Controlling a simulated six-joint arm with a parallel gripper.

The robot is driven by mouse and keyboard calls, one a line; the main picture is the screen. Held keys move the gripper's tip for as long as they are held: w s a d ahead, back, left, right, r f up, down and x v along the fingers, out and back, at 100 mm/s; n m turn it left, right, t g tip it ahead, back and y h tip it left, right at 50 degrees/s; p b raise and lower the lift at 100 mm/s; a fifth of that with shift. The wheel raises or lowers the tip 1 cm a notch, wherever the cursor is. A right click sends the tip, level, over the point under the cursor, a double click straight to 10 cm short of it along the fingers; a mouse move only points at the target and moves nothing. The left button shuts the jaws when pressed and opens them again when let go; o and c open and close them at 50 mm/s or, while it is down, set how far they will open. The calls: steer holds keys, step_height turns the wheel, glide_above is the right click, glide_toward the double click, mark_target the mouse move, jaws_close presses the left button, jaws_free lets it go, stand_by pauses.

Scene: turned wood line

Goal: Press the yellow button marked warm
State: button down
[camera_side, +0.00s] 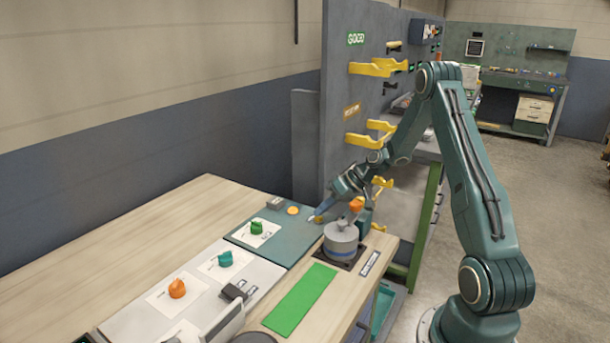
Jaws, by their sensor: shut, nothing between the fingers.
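A small round yellow-orange button (293,210) sits on the far part of the teal panel (285,245) on the wooden bench. Any marking on it is too small to read. My gripper (313,219) is shut and empty. Its tips point down and left, just to the right of the button and apart from it in the picture. Their exact height above the panel is hard to tell.
A green knob (257,227), a teal knob (225,258) and an orange knob (177,289) stand on white plates. A grey cylinder (341,240) stands close to my gripper. A green strip (300,302) lies in front. The bench's left side is clear.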

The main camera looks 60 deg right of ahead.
mark_target(322, 219)
steer(key=shift+r, duration=0.5)
steer(key=shift+r, duration=2.5)
steer(key=shift+a+r, duration=0.1)
steer(key=shift+a+r, duration=0.2)
steer(key=s+a+r+n+g+h, duration=0.15)
steer(key=s+a+r, duration=0.25)
steer(key=a+r, duration=0.4)
steer(key=s+a+r+n+g+h, duration=0.1)
steer(key=s+a+r+h, duration=0.15)
steer(key=a+r, duration=0.45)
steer(key=s+a, duration=0.4)
steer(key=s, duration=0.5)
steer(key=s+a+r+h, duration=0.1)
steer(key=s+a, duration=0.3)
steer(key=s, duration=0.5)
steer(key=shift+a+m+t, duration=0.25)
steer(key=shift+m+t, duration=0.1)
